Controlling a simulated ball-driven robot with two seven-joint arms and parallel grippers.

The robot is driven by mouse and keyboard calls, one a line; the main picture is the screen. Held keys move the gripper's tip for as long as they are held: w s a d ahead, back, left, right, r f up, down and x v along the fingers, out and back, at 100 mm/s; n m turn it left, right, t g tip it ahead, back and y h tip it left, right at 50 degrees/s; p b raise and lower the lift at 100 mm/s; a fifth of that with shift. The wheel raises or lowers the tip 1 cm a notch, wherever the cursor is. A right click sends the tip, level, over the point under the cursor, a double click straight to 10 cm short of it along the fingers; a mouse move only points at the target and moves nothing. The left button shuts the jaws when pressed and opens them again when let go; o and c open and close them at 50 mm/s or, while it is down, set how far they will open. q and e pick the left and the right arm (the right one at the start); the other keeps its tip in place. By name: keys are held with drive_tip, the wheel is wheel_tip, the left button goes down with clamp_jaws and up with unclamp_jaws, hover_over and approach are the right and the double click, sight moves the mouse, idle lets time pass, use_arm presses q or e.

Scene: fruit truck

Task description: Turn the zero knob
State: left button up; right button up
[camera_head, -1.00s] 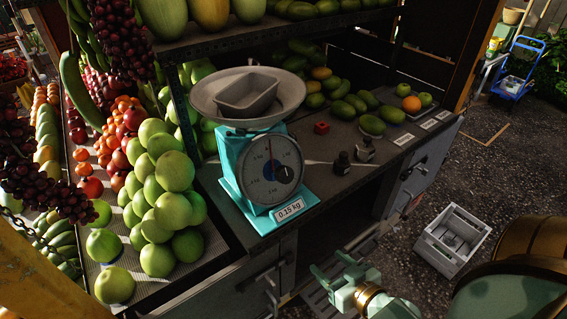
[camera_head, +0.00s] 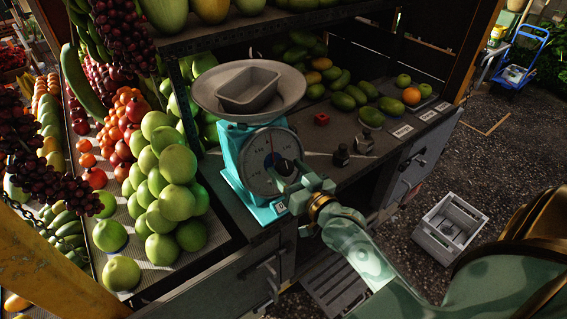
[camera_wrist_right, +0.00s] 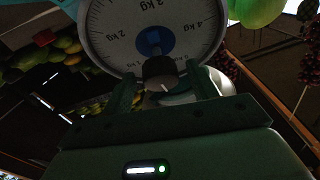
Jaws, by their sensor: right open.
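The teal scale (camera_head: 232,165) stands on the counter with a round white dial (camera_head: 262,148) facing me. Its zero knob (camera_head: 285,167) is a small dark round knob low on the dial; in the right wrist view the knob (camera_wrist_right: 160,72) sits just below the blue hub (camera_wrist_right: 153,40). My right gripper (camera_head: 287,178) is open at the dial's front. In the wrist view its fingers (camera_wrist_right: 164,90) stand on either side of the knob, with gaps visible. The gripper partly hides the lower dial and the weight label. My left gripper is not in view.
A wide pan with a grey tray (camera_head: 250,104) tops the scale. A grey crate (camera_head: 424,232) stands on the ground.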

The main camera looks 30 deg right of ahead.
drive_tip(key=shift+w+a, duration=0.1)
drive_tip(key=shift+w, duration=1.15)
drive_tip(key=c, duration=1)
drive_tip(key=shift+n, duration=0.5)
